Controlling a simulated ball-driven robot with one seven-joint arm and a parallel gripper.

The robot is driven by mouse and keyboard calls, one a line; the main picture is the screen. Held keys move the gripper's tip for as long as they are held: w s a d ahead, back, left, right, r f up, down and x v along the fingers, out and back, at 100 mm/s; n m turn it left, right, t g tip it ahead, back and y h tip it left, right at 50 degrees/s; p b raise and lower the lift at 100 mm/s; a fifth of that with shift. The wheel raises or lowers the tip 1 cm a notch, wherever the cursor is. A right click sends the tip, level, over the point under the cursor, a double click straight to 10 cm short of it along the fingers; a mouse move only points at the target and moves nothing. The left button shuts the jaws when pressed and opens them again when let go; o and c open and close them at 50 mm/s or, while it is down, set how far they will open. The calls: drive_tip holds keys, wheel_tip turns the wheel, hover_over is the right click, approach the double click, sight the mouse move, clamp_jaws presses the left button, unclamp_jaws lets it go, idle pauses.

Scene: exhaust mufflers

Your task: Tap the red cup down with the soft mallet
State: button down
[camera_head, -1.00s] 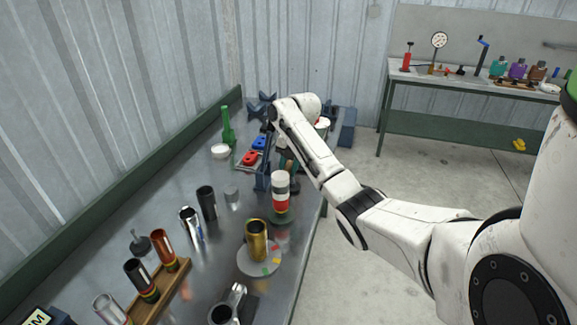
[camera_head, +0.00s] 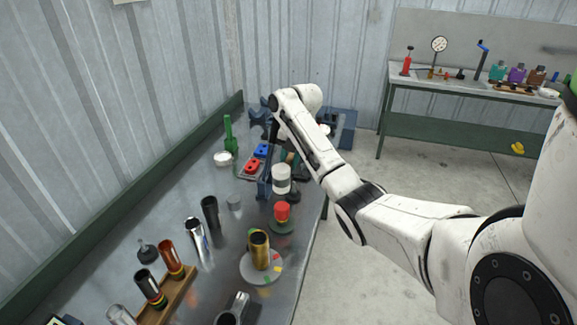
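The red cup (camera_head: 282,211) stands upright on a dark green round base (camera_head: 281,227) near the bench's right edge. The soft mallet's head (camera_head: 281,178), white with a grey band, is in the air just above the cup, with a small gap between them. The mallet's handle is hard to make out. My gripper (camera_head: 274,152) is at the end of my white arm, beyond the mallet head. It is small and partly hidden by the arm, so its fingers are unclear.
A gold cup (camera_head: 259,248) stands on a pale disc with coloured marks, nearer me. Dark and silver tubes (camera_head: 210,212) stand to the left. A wooden rack (camera_head: 174,291) holds several tubes. Red and blue blocks (camera_head: 253,166), a green bottle-like object (camera_head: 229,133) and a white dish lie farther back.

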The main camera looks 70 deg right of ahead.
wheel_tip(320, 180, down, 8)
drive_tip(key=b, duration=0.5)
wheel_tip(320, 180, up, 6)
drive_tip(key=p, duration=0.4)
drive_tip(key=shift+f+p, duration=0.2)
drive_tip(key=shift+p, duration=0.1)
drive_tip(key=shift+r, duration=0.95)
drive_tip(key=shift+f, duration=0.1)
